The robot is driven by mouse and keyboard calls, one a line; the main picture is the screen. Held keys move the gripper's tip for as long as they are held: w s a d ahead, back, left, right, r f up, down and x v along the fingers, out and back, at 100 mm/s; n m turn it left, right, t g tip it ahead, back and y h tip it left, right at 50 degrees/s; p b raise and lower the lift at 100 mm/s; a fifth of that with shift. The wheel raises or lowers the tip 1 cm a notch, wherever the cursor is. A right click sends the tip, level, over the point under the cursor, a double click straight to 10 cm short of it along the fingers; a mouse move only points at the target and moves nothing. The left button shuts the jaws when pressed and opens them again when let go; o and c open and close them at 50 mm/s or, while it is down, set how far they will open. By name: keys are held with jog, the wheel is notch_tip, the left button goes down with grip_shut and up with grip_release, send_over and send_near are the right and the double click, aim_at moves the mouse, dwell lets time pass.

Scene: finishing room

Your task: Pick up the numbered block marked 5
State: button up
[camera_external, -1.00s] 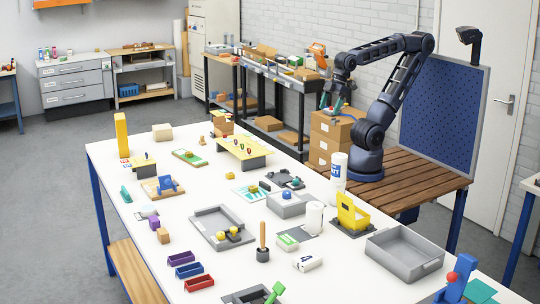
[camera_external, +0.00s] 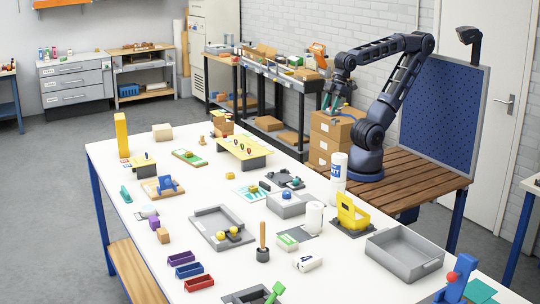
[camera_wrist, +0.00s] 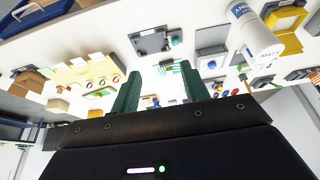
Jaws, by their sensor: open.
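My gripper (camera_external: 333,103) is raised beside the stacked cardboard boxes, behind the far right edge of the white table. In the wrist view my gripper (camera_wrist: 160,88) shows two green fingers spread apart with nothing between them. I cannot make out a block marked 5 in either view. A white piece with a dark mark (camera_external: 308,262) lies near the front; the mark does not read clearly as a 5.
The white table (camera_external: 120,173) is crowded with trays and fixtures. A yellow fixture (camera_external: 243,149), a grey tray (camera_external: 205,226), an empty grey bin (camera_external: 400,271) and an upright white bottle (camera_external: 338,180) stand on it. Cardboard boxes (camera_external: 327,150) stand close below my gripper.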

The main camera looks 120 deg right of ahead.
jog(key=w+d+r+m+g+h, duration=0.1)
jog(key=w+d+m, duration=0.8)
jog(key=w+d, duration=1.5)
jog(key=m+g+h, duration=0.3)
jog(key=m+g, duration=0.1)
jog(key=m, duration=0.5)
send_near(202, 136)
jog(key=shift+s+d+x, duration=0.1)
jog(key=shift+d+x, duration=0.05)
jog(key=shift+x, duration=1.65)
jog(key=shift+s+d+x, duration=0.1)
jog(key=shift+d+x, duration=0.05)
jog(key=shift+x, duration=1.65)
jog(key=shift+s+d+x, duration=0.1)
jog(key=shift+x, duration=1.7)
jog(key=shift+r, duration=0.25)
jog(key=shift+c, duration=0.4)
grip_shut()
